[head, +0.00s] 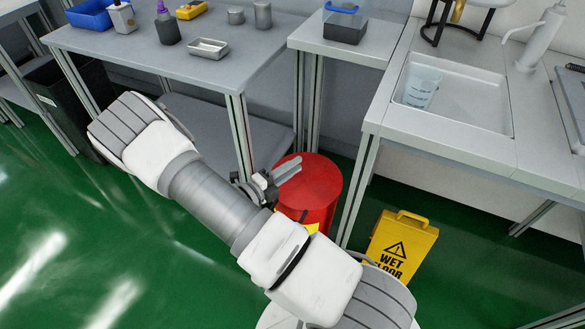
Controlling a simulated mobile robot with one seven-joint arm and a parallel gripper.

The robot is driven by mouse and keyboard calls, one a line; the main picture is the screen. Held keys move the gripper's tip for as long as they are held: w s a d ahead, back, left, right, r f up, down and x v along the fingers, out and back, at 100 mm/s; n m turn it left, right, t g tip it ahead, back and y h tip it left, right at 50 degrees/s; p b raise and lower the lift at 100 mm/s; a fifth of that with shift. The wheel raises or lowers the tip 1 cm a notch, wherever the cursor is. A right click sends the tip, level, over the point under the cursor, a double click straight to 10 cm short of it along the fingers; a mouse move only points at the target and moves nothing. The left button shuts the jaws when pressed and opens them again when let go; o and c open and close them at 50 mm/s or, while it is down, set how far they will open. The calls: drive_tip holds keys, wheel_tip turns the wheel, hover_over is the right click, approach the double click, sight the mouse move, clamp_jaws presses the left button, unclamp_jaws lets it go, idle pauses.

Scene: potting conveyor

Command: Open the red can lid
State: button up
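The red can (305,217) stands on the green floor between the grey table and the sink counter. Its round red lid (320,182) looks flat and shut on top. A yellow label shows low on its front, partly behind my arm. My gripper (288,168) is at the left part of the lid in the picture, its fingers pointing right and overlapping the lid. Whether the fingers touch the lid, and how far apart they are, I cannot tell. My arm hides the can's lower left side.
A yellow wet floor sign (400,245) stands right of the can. The grey table (120,45) with small containers is behind left. The sink counter (450,145), holding a clear beaker (421,88), is at right. A dark bin (62,100) stands left. Open green floor lies at left.

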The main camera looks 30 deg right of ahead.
clamp_jaws()
drive_tip(key=shift+c, duration=1.9)
unclamp_jaws()
drive_tip(key=o, duration=0.4)
drive_tip(key=p+v, duration=0.4)
drive_tip(key=v, duration=1.3)
drive_tip(key=shift+a, duration=0.2)
drive_tip(key=shift+c, duration=0.4)
